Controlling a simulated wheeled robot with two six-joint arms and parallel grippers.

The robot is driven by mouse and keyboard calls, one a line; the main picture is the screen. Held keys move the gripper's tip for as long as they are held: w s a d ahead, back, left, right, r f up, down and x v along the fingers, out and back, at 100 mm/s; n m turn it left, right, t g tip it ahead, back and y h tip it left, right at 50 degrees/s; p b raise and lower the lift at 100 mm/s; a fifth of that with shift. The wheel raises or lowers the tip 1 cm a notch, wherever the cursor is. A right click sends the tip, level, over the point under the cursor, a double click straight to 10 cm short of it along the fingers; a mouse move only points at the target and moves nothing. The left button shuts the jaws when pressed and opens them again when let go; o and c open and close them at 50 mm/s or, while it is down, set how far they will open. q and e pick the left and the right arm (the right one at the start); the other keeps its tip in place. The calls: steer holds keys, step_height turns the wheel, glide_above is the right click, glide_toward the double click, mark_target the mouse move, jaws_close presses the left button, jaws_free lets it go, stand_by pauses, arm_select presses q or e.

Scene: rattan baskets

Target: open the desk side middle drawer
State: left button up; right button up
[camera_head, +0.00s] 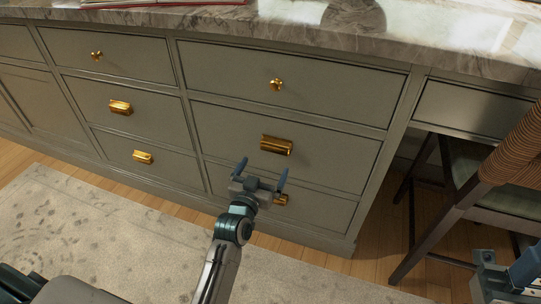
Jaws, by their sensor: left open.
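The desk side middle drawer (330,150) is in the right-hand column of the grey-green cabinet, between an upper and a lower drawer. It looks shut, flush with the drawers around it. Its gold cup handle (276,145) is at the middle of its front. My left gripper (261,172) is open and empty, just below and a little left of that handle, with its two blue fingers apart and pointing up at the cabinet. It partly covers the lower drawer and its gold handle (281,199). Part of my right arm shows at the lower right edge; its fingers cannot be made out.
A marble countertop (440,45) tops the cabinet. The upper drawer has a gold knob (276,84). A wicker-backed chair (510,150) stands at the right, under the desk part. A pale rug (90,235) lies on the wooden floor in front.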

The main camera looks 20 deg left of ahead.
mark_target(274, 149)
arm_select(q)
steer(key=w+b, duration=0.1)
steer(key=w, duration=0.6)
steer(key=shift+w+d, duration=0.1)
steer(key=shift+d, duration=0.05)
steer(key=shift+c, duration=0.4)
